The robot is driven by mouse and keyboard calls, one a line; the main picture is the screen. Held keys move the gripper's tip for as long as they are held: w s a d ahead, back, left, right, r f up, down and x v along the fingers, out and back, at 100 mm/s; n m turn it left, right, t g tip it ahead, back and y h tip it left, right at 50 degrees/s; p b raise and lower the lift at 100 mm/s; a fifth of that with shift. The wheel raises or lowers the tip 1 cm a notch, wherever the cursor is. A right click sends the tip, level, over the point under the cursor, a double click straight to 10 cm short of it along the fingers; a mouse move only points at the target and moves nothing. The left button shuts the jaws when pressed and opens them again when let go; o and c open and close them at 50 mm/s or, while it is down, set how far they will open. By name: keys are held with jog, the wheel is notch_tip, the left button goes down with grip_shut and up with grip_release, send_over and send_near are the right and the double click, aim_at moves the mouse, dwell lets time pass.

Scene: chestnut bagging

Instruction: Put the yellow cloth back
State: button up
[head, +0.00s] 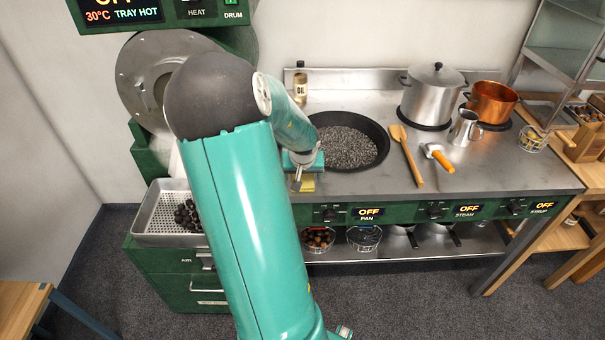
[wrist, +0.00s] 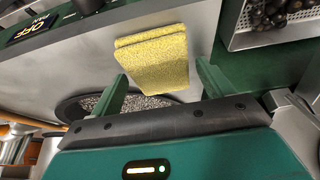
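The yellow cloth (wrist: 155,60) is folded and lies flat on the steel counter near its front edge. In the head view only a small part of the cloth (head: 307,184) shows beneath my gripper (head: 299,177). In the wrist view my gripper (wrist: 161,84) is open, with its two green fingers spread wide. The near edge of the cloth lies between the fingertips, close to the left finger in the picture and with a gap to the right finger. Whether a finger touches it I cannot tell.
A dark pan (head: 378,138) of black grains is right of my gripper. A wooden spatula (head: 406,154), an orange-handled tool (head: 438,156), a steel pot (head: 433,95) and a copper pot (head: 492,101) stand farther right. A perforated tray (head: 158,218) of chestnuts is left.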

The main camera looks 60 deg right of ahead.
jog(key=shift+o, duration=0.2)
jog(key=shift+r, duration=0.1)
jog(key=v, duration=1.2)
jog(key=w+a+r+n+t+y, duration=0.25)
jog(key=w+a, duration=0.35)
jog(key=a, duration=0.7)
jog(key=w+a+r+n+t+y, duration=0.1)
jog(key=w+a+r+n, duration=0.4)
jog(key=a, duration=0.7)
jog(key=s+a+r+n, duration=0.1)
jog(key=s+a+n, duration=0.1)
jog(key=a, duration=0.8)
jog(key=s+a+r+n, duration=0.1)
jog(key=s+a+n, duration=0.2)
jog(key=a, duration=0.6)
jog(key=shift+a+r, duration=0.25)
jog(key=shift+a, duration=0.1)
